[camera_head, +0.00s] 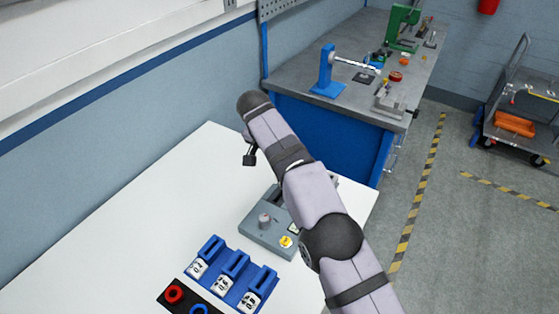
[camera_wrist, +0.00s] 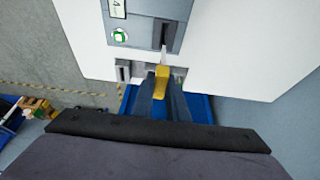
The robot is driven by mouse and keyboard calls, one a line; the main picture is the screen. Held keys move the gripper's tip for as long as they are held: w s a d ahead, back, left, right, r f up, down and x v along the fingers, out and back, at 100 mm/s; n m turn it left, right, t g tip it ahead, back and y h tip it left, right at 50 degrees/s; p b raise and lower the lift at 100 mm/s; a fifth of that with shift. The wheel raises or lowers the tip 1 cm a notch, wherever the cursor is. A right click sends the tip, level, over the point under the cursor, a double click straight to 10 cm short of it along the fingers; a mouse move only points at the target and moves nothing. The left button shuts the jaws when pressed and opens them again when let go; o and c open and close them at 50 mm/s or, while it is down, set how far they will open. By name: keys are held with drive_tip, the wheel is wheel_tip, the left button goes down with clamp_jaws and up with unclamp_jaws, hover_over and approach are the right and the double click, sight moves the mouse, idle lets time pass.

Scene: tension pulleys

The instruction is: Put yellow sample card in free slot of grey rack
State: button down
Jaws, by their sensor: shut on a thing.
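My gripper (camera_wrist: 161,88) is shut on a yellow piece (camera_wrist: 161,76), which looks like the sample card seen nearly edge-on. Its fingers hide part of it. A pale narrow strip shows just beyond its far end. A grey slotted piece (camera_wrist: 122,71), possibly the grey rack, shows beside the fingers in the wrist view. The fingers cover its middle, so I cannot tell which slots are free. In the head view, my gripper (camera_head: 250,158) is a small dark shape above the white table, and the card cannot be made out.
A grey device (camera_head: 268,236) with a knob and yellow button stands on the white table (camera_head: 150,210), partly behind my arm. Blue holders (camera_head: 231,268) with white labels stand in front. A black panel (camera_head: 185,301) carries red and blue rings. The table's left part is clear.

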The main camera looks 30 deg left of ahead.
drive_tip(key=shift+r+p, duration=1.95)
drive_tip(key=shift+p, duration=0.05)
drive_tip(key=shift+w+d+r, duration=0.15)
drive_tip(key=shift+w+d, duration=0.1)
drive_tip(key=w+d+f+m+h+p, duration=0.1)
drive_tip(key=w+d+f+m+p, duration=0.15)
drive_tip(key=w+d, duration=0.35)
drive_tip(key=w+d+f+m+p, duration=0.1)
drive_tip(key=w+d+f+p, duration=0.25)
drive_tip(key=d, duration=0.45)
drive_tip(key=shift+w+a+f+n+y+b, duration=0.2)
drive_tip(key=shift+w+a+n+y+b, duration=0.25)
drive_tip(key=shift+w+a+n, duration=1.45)
drive_tip(key=shift+w+a, duration=0.1)
